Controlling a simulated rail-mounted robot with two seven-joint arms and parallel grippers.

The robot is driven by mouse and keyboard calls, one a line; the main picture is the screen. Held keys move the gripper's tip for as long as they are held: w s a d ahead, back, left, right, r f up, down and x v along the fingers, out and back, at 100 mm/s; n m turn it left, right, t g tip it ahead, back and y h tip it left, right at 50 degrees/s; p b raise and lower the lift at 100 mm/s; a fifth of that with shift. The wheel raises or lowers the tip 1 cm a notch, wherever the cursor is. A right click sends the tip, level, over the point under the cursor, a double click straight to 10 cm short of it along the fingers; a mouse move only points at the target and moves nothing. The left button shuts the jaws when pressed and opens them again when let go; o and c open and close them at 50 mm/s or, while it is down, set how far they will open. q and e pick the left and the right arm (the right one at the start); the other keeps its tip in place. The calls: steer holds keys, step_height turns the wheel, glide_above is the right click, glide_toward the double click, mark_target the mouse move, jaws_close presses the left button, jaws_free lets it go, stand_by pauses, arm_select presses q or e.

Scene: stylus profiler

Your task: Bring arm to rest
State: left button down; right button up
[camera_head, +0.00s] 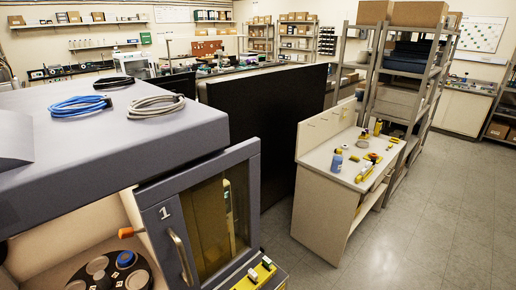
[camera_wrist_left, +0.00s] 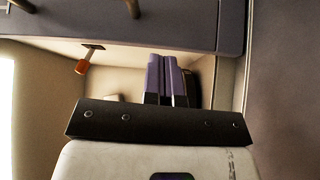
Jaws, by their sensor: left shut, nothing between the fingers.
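In the left wrist view my left gripper (camera_wrist_left: 167,58) is shut and empty, its two fingertips side by side. It points into a pale-walled recess, with an orange-tipped lever (camera_wrist_left: 82,66) to its left. No gripper or arm of mine shows in the head view. There the grey-topped machine (camera_head: 110,130) fills the left side, with a door (camera_head: 205,210) marked 1 that has a tinted window and a curved handle. Left of the door, the machine's opening shows a dark round plate (camera_head: 70,277) with several discs, one blue (camera_head: 126,259), and an orange knob (camera_head: 130,232).
Blue (camera_head: 80,105) and grey cables (camera_head: 157,105) lie coiled on the machine's top. A black panel (camera_head: 280,120) stands behind it. A small bench (camera_head: 342,180) with bottles and yellow items stands right of centre, beside tall shelving (camera_head: 410,95). Floor (camera_head: 430,230) at the right is clear.

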arm_select(q)
steer(key=s+f+m+g+y, duration=0.1)
steer(key=s+f+m+g, duration=0.4)
steer(key=s, duration=0.3)
steer(key=s+f+m+g, duration=0.2)
steer(key=s+m+g, duration=0.35)
steer(key=s, duration=0.35)
steer(key=s+f+m+g+y, duration=0.1)
steer(key=s+f+m+g, duration=0.3)
steer(key=s+m, duration=0.35)
step_height(320, 180, up, 28)
steer(key=s+p, duration=0.1)
steer(key=p, duration=2.7)
steer(key=shift+d+n, duration=0.3)
steer(key=shift+r, duration=0.1)
